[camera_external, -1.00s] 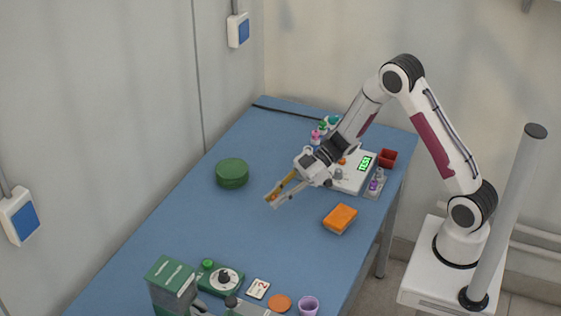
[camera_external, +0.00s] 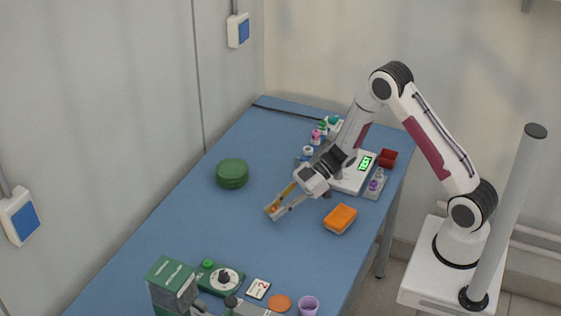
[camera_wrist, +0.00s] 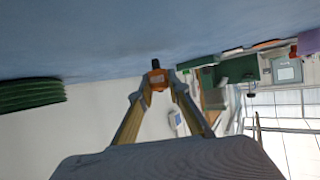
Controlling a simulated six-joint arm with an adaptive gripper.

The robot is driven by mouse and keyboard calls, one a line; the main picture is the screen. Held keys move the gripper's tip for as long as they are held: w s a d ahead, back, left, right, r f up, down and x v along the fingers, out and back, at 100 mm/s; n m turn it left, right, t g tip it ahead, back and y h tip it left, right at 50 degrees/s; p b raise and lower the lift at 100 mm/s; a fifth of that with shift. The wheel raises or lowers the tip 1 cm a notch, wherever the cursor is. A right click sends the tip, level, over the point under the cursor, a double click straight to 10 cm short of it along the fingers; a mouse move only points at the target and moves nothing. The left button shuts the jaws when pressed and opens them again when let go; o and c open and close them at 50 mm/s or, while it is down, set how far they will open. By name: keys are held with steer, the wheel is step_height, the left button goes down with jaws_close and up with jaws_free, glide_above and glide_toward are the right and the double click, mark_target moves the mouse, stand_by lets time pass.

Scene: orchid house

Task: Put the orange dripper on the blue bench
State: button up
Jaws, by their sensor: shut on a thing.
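My gripper (camera_external: 275,212) is shut on a small orange dripper (camera_wrist: 157,80). In the wrist view the dripper sits between the two fingertips, with a dark tip on its far end. In the external view the dripper is a small orange spot at the fingertips. The blue bench (camera_external: 190,240) lies below, and the fingertips are low over its bare middle. I cannot tell whether the dripper touches the surface.
A green round stack (camera_external: 232,173) stands left of my gripper. An orange block (camera_external: 340,219) lies to its right. A white scale (camera_external: 352,178) and a red pot (camera_external: 387,158) are behind. A green box (camera_external: 172,285) and a purple cup (camera_external: 308,305) stand in front.

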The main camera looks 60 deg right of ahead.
steer(key=shift+f, duration=0.7)
steer(key=shift+f, duration=0.15)
steer(key=o, duration=0.8)
steer(key=shift+s+d+r, duration=0.2)
steer(key=shift+d+r, duration=0.15)
steer(key=shift+d, duration=0.05)
steer(key=v, duration=1.1)
steer(key=shift+w, duration=0.1)
